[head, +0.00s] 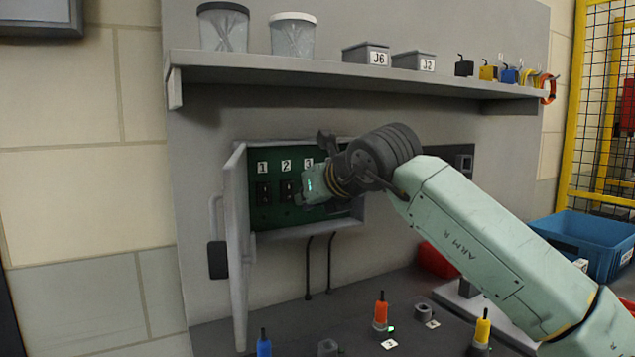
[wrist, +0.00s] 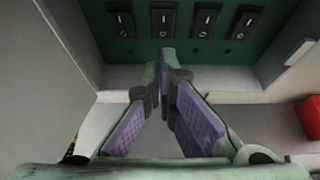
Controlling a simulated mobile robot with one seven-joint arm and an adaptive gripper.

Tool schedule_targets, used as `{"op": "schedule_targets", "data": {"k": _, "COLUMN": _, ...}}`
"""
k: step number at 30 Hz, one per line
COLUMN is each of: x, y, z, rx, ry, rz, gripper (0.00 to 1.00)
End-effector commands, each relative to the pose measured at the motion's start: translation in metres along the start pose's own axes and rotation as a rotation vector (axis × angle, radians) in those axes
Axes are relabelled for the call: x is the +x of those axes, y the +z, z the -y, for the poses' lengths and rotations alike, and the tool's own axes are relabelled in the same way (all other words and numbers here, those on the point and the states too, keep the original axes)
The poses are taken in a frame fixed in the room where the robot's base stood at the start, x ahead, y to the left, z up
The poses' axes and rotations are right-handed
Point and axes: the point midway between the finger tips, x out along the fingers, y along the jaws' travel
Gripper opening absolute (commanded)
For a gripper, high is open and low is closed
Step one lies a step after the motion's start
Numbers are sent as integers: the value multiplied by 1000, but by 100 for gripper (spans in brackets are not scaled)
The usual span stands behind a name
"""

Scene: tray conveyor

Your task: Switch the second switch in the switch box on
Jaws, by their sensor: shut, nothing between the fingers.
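The switch box (head: 345,228) is open on the wall, with a green panel and black switches under number labels. The first switch (head: 263,194) and second switch (head: 286,190) show in the head view; my gripper hides much of the panel to their right. In the wrist view the second switch (wrist: 163,21) is second from the left in a row, marked I and 0. My gripper (head: 300,197) is at the box, just right of the second switch. In the wrist view its fingertips (wrist: 166,55) are together and empty, just below that switch. I cannot tell contact or the switch's position.
The box door (head: 238,250) stands open on the left, close to my gripper. A shelf (head: 350,65) with jars and small bins runs above. A blue crate (head: 585,245) is at right.

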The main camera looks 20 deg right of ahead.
Motion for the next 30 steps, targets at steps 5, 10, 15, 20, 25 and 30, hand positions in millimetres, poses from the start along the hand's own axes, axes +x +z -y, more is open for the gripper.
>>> {"op": "schedule_targets", "data": {"k": 5, "x": 28, "y": 14, "z": -1, "rx": 0, "ry": 2, "rz": 1, "gripper": 0}}
{"op": "schedule_targets", "data": {"k": 10, "x": 43, "y": 21, "z": 0, "rx": 0, "ry": 0, "rz": 1, "gripper": 0}}
{"op": "schedule_targets", "data": {"k": 15, "x": 48, "y": 21, "z": 0, "rx": 0, "ry": 0, "rz": 1, "gripper": 0}}
{"op": "schedule_targets", "data": {"k": 20, "x": 48, "y": 21, "z": 0, "rx": 0, "ry": 0, "rz": 1, "gripper": 0}}
{"op": "schedule_targets", "data": {"k": 25, "x": 51, "y": 21, "z": 0, "rx": 0, "ry": -1, "rz": 1, "gripper": 0}}
{"op": "schedule_targets", "data": {"k": 30, "x": 52, "y": 28, "z": 0, "rx": -1, "ry": -1, "rz": 1, "gripper": 0}}
